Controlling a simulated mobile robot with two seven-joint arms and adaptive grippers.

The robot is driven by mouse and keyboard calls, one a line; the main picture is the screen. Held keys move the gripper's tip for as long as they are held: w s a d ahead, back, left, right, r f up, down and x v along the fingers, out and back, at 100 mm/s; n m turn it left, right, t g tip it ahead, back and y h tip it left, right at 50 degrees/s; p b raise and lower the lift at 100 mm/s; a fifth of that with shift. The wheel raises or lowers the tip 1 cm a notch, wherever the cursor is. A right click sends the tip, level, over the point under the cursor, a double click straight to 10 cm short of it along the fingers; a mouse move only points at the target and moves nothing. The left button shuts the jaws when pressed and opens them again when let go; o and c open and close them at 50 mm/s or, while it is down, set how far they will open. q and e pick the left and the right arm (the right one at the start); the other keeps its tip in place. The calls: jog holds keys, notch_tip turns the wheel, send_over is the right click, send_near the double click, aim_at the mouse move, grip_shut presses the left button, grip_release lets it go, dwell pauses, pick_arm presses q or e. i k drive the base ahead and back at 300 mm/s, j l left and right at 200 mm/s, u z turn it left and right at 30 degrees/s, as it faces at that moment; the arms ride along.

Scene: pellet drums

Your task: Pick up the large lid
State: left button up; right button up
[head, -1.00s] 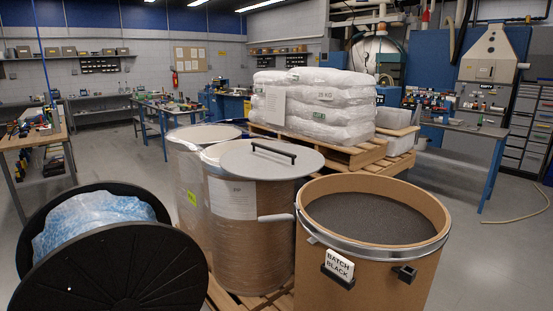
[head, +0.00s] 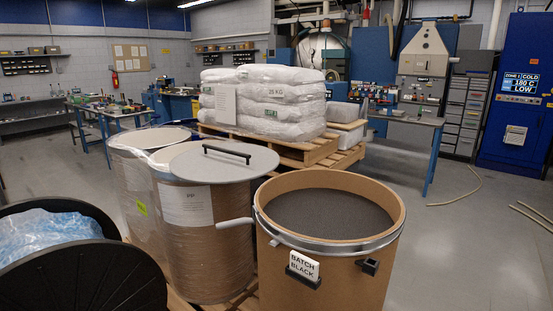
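A large round grey lid (head: 222,161) with a black bar handle (head: 227,152) lies on top of the middle brown drum (head: 208,245). A large black disc (head: 90,282), ribbed at its edge, leans against a black bin at the lower left; I cannot tell which of the two the task calls the large lid. Neither of my grippers shows in the head view.
An open drum of dark pellets (head: 330,214), labelled BATCH BLACK, stands at the front right. A wrapped drum (head: 135,185) stands behind the lidded one. White sacks (head: 265,103) are stacked on a wooden pallet (head: 310,152). Floor at the right is clear except for hoses.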

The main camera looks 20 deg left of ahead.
aim_at(223, 164)
jog(key=j+z, duration=0.35)
jog(key=j, duration=0.15)
jog(key=j+z, duration=0.35)
jog(key=j, duration=0.15)
jog(key=j+z, duration=0.15)
jog(key=j, duration=0.4)
jog(key=k+j+z, duration=0.15)
jog(key=j, duration=0.9)
jog(key=k+j, duration=0.15)
jog(key=j, duration=0.4)
